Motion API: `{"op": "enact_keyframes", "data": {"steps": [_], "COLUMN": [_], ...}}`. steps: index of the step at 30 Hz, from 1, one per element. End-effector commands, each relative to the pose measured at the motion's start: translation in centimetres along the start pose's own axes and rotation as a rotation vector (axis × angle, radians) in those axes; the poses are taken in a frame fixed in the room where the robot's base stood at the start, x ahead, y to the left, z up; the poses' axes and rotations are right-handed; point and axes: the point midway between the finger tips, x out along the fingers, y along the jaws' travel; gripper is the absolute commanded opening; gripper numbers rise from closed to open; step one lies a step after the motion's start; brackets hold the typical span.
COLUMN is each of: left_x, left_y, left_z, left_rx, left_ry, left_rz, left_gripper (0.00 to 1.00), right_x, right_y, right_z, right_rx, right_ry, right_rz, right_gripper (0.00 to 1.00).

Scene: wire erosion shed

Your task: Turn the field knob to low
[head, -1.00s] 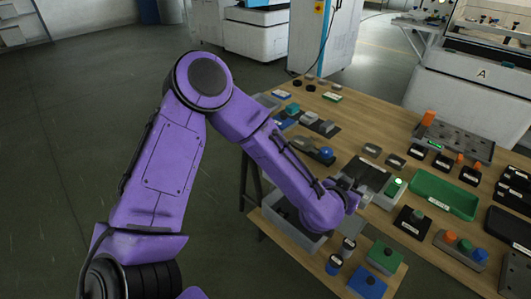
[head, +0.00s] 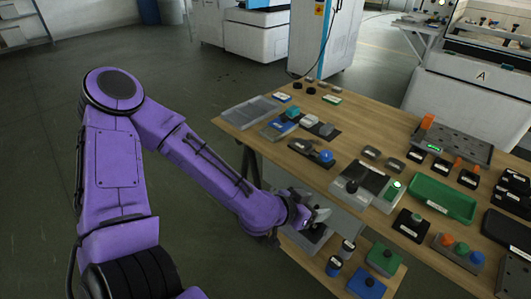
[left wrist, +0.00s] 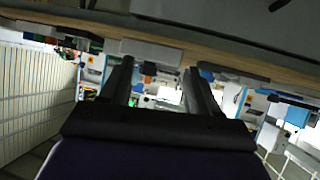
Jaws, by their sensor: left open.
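No label reading "field" is legible, so I cannot tell for sure which control is the field knob. A grey panel (head: 368,178) at the table's near edge carries a round dark knob (head: 352,186); its setting is too small to read. My left gripper (head: 322,216) is open and empty, below and left of this panel, in front of the table's near side. In the left wrist view its two dark fingers (left wrist: 160,88) are spread apart with nothing held between them. My right gripper is not in view.
A green-lit box (head: 395,186) stands beside the panel, with a green tray (head: 443,196) further right. A blue-knobbed dark device (head: 326,156) lies to the left. Small boxes with blue and green tops stand on a lower shelf (head: 325,258). Open floor lies left.

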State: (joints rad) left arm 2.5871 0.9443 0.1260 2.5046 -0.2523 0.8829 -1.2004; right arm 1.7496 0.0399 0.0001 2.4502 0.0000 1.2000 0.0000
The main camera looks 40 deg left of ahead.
Motion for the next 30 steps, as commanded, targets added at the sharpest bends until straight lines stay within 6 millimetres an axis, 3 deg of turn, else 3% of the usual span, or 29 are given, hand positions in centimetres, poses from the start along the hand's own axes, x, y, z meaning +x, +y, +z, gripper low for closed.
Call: {"op": "enact_keyframes", "data": {"steps": [11,21,30], "left_x": [0.1,-1.5,-3.1], "left_y": [-1.4,-2.6,-3.3], "left_z": [9.1,17.0,21.1], "left_rx": [-0.168,-0.303,-0.373], "left_ry": [-0.227,-0.397,-0.473], "left_rz": [-0.114,-0.253,-0.347], "left_gripper": [0.61,0.61,0.61], "right_x": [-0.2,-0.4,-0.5], "right_y": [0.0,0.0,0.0], "right_z": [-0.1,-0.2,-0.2], "right_rx": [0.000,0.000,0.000], "right_ry": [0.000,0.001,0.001], "right_rz": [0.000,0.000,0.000], "right_gripper": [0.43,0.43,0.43]}}
